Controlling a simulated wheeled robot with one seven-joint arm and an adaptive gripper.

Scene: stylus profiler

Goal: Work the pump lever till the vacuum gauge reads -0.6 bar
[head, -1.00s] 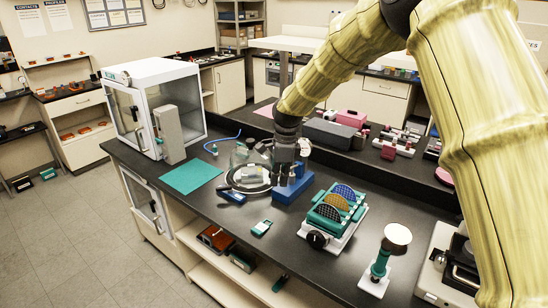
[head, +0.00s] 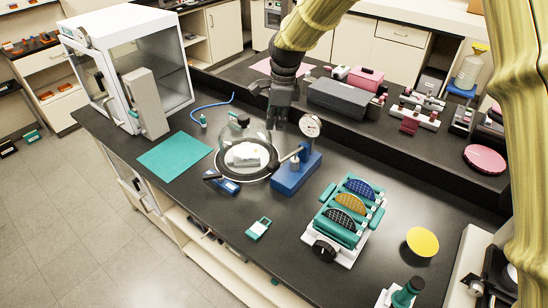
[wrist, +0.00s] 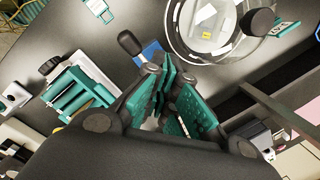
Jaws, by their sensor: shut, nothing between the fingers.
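The pump is a blue block (head: 296,176) on the black bench. Its round white vacuum gauge (head: 310,126) stands upright above it; the reading is too small to make out. My gripper (head: 279,126) points down, shut and empty, above and behind the lever, left of the gauge. Its teal finger pads (wrist: 176,103) partly cover the pump in the wrist view.
The bell jar stands left of the pump, with a blue hand tool (head: 222,183) in front. A teal wafer rack (head: 345,215) stands front right. A white cabinet (head: 128,65) stands far left. A raised shelf with a grey case (head: 338,97) runs behind.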

